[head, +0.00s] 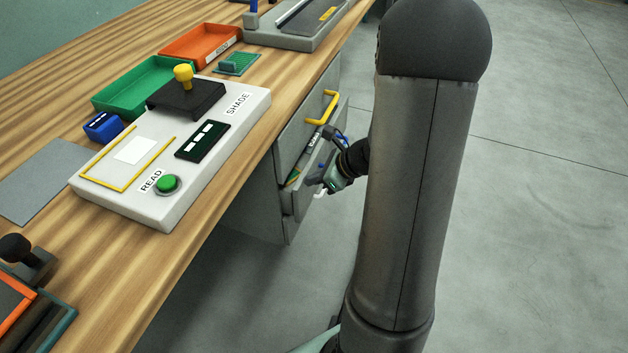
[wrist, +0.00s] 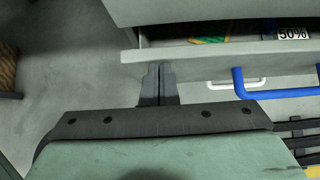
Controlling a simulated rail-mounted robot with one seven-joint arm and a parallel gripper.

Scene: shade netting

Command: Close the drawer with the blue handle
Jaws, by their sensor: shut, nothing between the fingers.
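The blue handle (wrist: 272,94) juts from the front of a grey drawer (wrist: 205,58) at the right of the wrist view. This drawer is partly open, with a dark gap showing its contents below the unit's upper front. My gripper (wrist: 157,68) is shut and empty, its fingertips at the left part of the drawer front, left of the blue handle. I cannot tell whether they touch it. In the head view my gripper (head: 323,181) is beside the open drawer (head: 303,200), and my arm hides part of it.
A yellow handle (head: 322,107) is on the drawer above. A white handle (wrist: 235,84) shows below and behind the blue one. Inside the open drawer are a green-yellow item (wrist: 210,40) and a 50% label (wrist: 292,33). The wooden bench (head: 235,190) overhangs; floor at right is clear.

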